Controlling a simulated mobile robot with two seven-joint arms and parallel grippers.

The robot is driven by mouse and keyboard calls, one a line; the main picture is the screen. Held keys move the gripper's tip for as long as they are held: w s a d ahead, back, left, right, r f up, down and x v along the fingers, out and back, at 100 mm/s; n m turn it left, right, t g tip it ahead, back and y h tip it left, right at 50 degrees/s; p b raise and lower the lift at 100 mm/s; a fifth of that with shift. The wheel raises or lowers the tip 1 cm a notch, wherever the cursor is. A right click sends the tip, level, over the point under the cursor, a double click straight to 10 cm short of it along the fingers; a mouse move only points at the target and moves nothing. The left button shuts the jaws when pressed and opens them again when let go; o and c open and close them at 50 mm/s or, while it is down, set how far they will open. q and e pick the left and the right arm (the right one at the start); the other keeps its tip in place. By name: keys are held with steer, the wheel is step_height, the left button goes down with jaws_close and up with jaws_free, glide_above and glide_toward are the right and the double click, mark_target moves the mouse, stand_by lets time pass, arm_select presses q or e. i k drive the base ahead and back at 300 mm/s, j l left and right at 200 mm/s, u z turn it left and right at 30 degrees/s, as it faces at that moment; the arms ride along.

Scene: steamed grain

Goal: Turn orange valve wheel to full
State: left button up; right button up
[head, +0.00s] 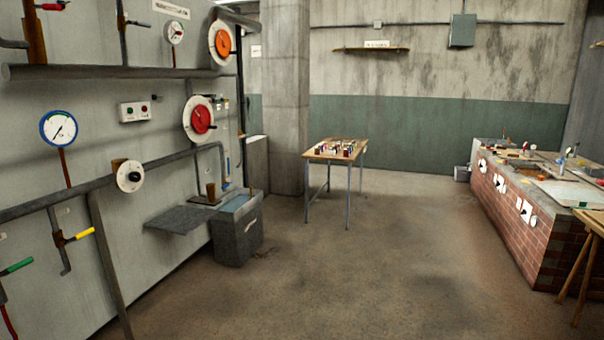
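The orange valve wheel (222,43) sits on a round white dial plate high on the grey wall panel at the left, near the panel's far end. Its pointer and markings are too small to read. A red wheel (201,119) on a similar white plate is mounted below it. Neither of my grippers shows in the head view.
A grey bin (237,232) and shelf (183,219) stick out below. A small table (327,155) and brick counter (513,215) flank open floor.

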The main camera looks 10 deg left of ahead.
mark_target(224, 43)
steer(key=i+j+u, duration=0.3)
steer(key=i, duration=0.4)
steer(key=i+u, duration=0.3)
steer(key=i, duration=3.75)
steer(key=i+u, duration=0.15)
steer(key=i, duration=0.4)
steer(key=i+l+u, duration=0.2)
steer(key=i, duration=0.3)
steer(key=i+l+u, duration=0.15)
steer(key=i, duration=0.35)
steer(key=k+l+u, duration=0.1)
steer(key=l+u, duration=0.2)
steer(key=k+l+u, duration=0.15)
steer(key=l+u, duration=0.15)
steer(key=l, duration=0.2)
